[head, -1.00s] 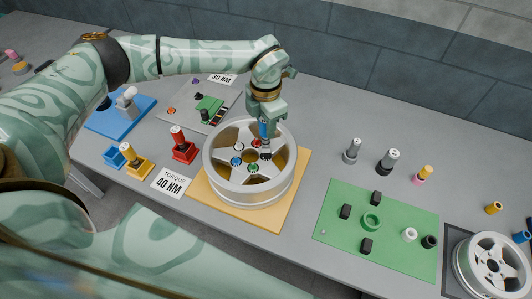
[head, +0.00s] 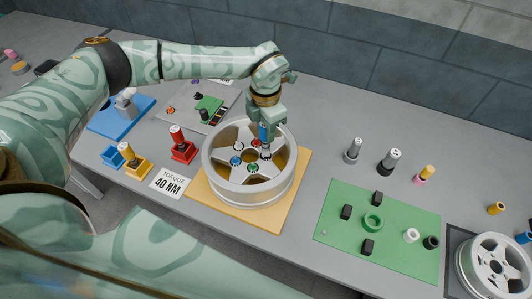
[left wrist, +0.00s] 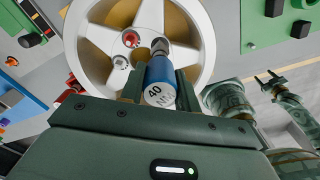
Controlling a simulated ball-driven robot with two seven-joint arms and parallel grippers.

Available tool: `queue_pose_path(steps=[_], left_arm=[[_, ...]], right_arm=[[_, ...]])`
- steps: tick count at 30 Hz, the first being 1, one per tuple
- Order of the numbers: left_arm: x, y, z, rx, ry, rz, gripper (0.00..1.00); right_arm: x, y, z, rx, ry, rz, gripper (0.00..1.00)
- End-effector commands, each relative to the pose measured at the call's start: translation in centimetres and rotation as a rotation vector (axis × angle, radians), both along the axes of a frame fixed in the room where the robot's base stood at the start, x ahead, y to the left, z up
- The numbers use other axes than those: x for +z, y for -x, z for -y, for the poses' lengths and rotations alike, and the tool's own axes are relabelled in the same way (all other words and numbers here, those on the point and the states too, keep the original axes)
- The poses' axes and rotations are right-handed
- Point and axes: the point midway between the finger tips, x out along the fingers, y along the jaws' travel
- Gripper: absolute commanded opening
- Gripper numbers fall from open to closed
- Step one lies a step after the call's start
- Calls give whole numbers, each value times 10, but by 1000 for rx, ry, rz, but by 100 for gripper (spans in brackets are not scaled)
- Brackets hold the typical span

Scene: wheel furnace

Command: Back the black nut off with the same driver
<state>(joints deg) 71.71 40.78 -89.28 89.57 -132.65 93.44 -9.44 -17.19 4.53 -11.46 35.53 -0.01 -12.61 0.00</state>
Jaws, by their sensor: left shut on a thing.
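The silver five-spoke wheel (head: 213,176) lies flat on a tan board. My left gripper (head: 264,131) is over its far right part, shut on a blue driver (left wrist: 160,82) marked 40. The driver is upright, its metal socket end (left wrist: 159,46) pointing down at the wheel's hub area. The black nut (head: 266,155) shows at the driver's lower end; I cannot tell whether the socket is fully seated on it. Red (head: 255,143), white, blue (head: 236,160) and green (head: 252,168) nuts sit around the hub. My right gripper (left wrist: 267,80) appears open and empty in the left wrist view.
A red stand with a tool (head: 182,148) and a yellow stand (head: 133,163) are left of the wheel, near the 40 NM sign (head: 168,183). Several sockets stand to the right, behind a green mat (head: 335,225). A second wheel (head: 493,265) is at the lower right.

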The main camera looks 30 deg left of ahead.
Motion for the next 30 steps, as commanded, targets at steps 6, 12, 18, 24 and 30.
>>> queue_pose_path(steps=[6,12,18,24,30], left_arm=[[-4,0,0,0,0,0,0],[-8,0,0,1,0,0,0],[-10,0,0,1,0,0,54],[-10,0,0,0,0,0,57],[-2,-1,0,0,0,2,57]], right_arm=[[-2,0,0,0,0,0,57],[-4,0,0,0,0,-1,57],[-5,0,1,0,0,-1,57],[-5,0,1,0,1,-1,57],[-5,0,1,0,1,-1,57]])
